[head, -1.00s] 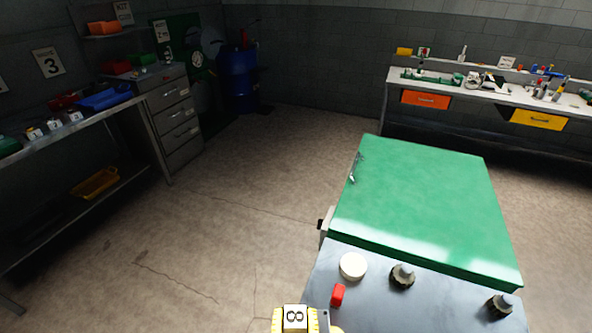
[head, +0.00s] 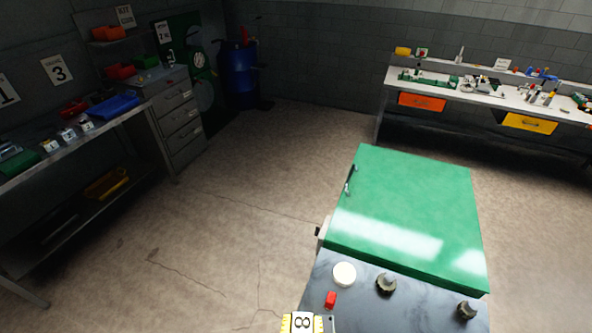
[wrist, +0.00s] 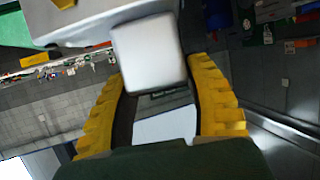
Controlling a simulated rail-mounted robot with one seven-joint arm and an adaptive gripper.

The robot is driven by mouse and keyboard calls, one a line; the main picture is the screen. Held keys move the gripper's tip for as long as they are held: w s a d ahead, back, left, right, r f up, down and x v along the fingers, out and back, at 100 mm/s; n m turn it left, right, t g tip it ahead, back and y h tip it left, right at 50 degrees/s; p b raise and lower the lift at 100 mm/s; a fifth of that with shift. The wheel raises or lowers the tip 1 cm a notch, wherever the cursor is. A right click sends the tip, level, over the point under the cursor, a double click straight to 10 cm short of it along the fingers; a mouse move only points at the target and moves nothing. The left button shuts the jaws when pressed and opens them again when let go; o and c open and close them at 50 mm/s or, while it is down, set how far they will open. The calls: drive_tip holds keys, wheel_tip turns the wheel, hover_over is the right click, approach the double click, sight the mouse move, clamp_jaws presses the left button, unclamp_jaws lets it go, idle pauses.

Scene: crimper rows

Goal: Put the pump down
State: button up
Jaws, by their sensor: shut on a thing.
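The pump has a white rounded block, a dark band and a pale lower face. It is held in the air, and what lies under it is hidden. Most of the gripper is cut off in the head view.
A green-topped machine (head: 405,205) with a grey knobbed panel (head: 350,300) stands close in front. A cluttered bench (head: 455,92) is at the back right. A left bench (head: 85,140) holds trays and small numbered blocks. A blue drum (head: 238,75) stands behind. Open floor (head: 220,230) lies between.

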drive_tip(key=shift+n+y, duration=0.3)
drive_tip(key=shift+y, duration=0.2)
drive_tip(key=s+r+p, duration=0.1)
drive_tip(key=r+p, duration=0.1)
drive_tip(key=p, duration=0.1)
drive_tip(key=s+a+r+p, duration=0.1)
drive_tip(key=r+p, duration=0.1)
drive_tip(key=p, duration=0.2)
drive_tip(key=s+r+p, duration=0.1)
drive_tip(key=r+p, duration=0.2)
drive_tip(key=shift+s+a+p, duration=0.3)
drive_tip(key=shift+s+p, duration=0.05)
